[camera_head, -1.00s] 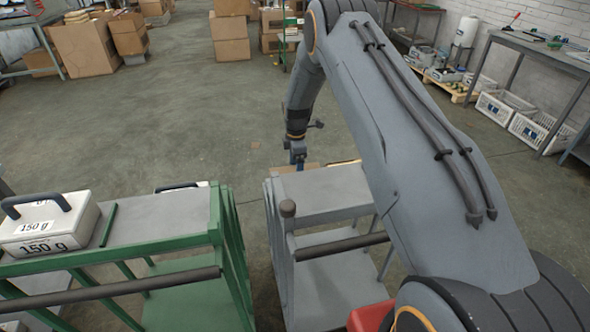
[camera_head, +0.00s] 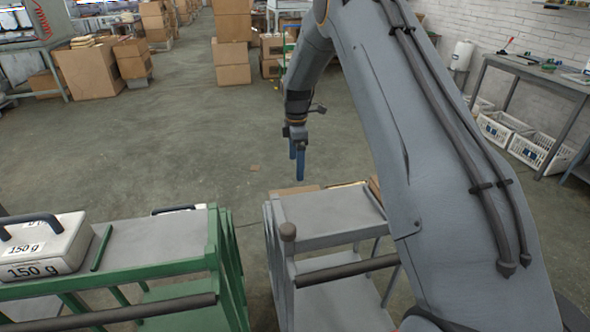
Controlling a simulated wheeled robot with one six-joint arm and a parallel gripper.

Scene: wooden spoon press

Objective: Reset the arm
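My gripper (camera_head: 297,163) hangs from my arm, pointing down, above the far edge of the grey cart (camera_head: 325,213). Its two blue fingers show close side by side, with what looks like a narrow gap between them. I see nothing held between them, but at this angle and size I cannot tell how far apart they are. My large grey arm fills the right side of the head view and hides part of the grey cart.
A green cart (camera_head: 165,238) stands at left with a 150 g weight case (camera_head: 42,245) and a thin green bar (camera_head: 102,248). Cardboard boxes (camera_head: 232,62) stand at the back. White crates (camera_head: 502,131) and a workbench (camera_head: 535,75) are at right.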

